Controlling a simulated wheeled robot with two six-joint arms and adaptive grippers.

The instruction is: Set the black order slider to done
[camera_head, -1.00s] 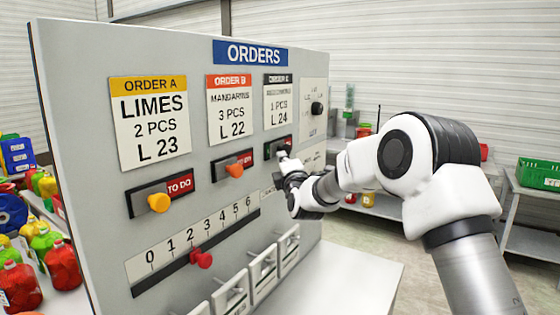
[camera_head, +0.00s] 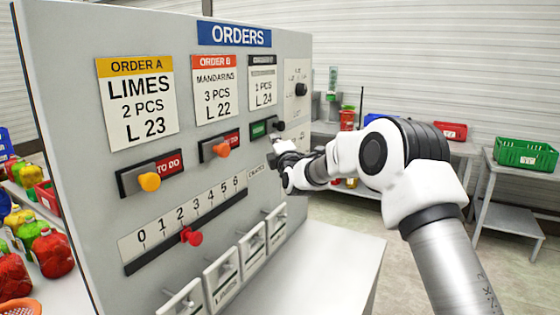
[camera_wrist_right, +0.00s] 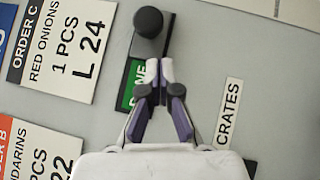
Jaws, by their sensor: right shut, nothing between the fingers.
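The black order slider's round knob (camera_head: 279,126) sits at the right end of its slot, under the Order C card (camera_head: 262,88). Its green label (camera_head: 258,130) shows to the left of the knob. In the right wrist view the knob (camera_wrist_right: 148,22) is at the top, and the green label (camera_wrist_right: 134,84) reads DONE, partly covered by the fingers. My right gripper (camera_wrist_right: 158,72) is shut and empty, with its tips over the label's edge and apart from the knob. In the head view it (camera_head: 282,148) is just below the knob. My left gripper is not in view.
The yellow (camera_head: 149,181) and orange (camera_head: 221,150) sliders show red labels, the first reading TO DO. A red knob (camera_head: 191,236) sits on the number scale. A black dial (camera_head: 300,91) is right of the cards. Frames (camera_head: 221,278) stick out below.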

